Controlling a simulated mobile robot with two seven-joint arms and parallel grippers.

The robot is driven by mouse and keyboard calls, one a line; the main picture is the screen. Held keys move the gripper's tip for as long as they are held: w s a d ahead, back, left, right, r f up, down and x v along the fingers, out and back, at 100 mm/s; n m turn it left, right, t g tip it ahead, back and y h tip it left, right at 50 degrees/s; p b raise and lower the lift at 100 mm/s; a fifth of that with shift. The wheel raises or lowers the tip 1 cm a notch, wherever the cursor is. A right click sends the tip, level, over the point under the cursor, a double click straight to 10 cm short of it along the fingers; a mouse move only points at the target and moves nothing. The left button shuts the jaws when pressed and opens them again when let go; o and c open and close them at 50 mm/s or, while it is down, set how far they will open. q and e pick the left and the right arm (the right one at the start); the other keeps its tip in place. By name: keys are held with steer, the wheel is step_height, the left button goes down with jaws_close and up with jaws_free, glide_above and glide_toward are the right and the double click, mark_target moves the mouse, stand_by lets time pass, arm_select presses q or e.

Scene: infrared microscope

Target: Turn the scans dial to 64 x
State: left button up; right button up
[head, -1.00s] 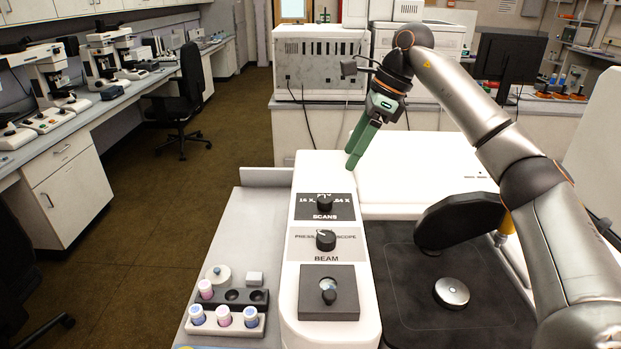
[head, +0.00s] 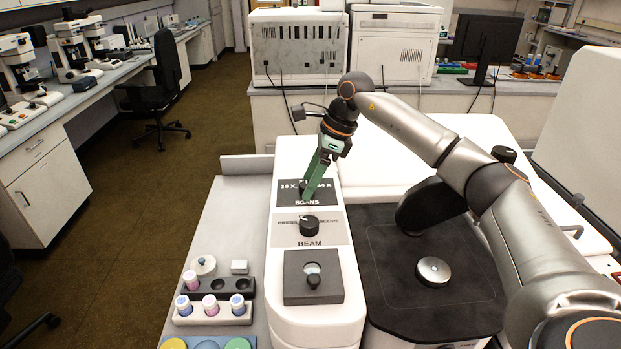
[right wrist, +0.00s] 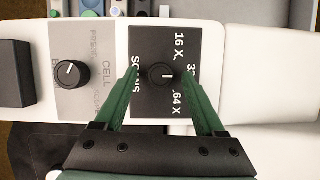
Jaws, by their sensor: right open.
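The scans dial (right wrist: 161,75) is a small round black knob on a dark panel (right wrist: 143,98) lettered SCANS, with 16 X, a partly covered 32 X and 64 X around it. In the right wrist view its white mark points right, toward the 32 X label. My right gripper (head: 308,193) is open, with its green fingers on either side of the dial; I cannot tell whether they touch it. In the head view the fingers hide most of the dial. My left gripper is not in view.
The black beam dial (head: 308,225) sits just nearer on the same white console. Nearer still is a dark block with a small knob (head: 313,281). A vial rack (head: 247,318) stands at left, and a dark stage with a silver disc (head: 433,271) at right.

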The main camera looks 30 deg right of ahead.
steer(key=shift+c, duration=0.2)
jaws_close()
stand_by(0.4)
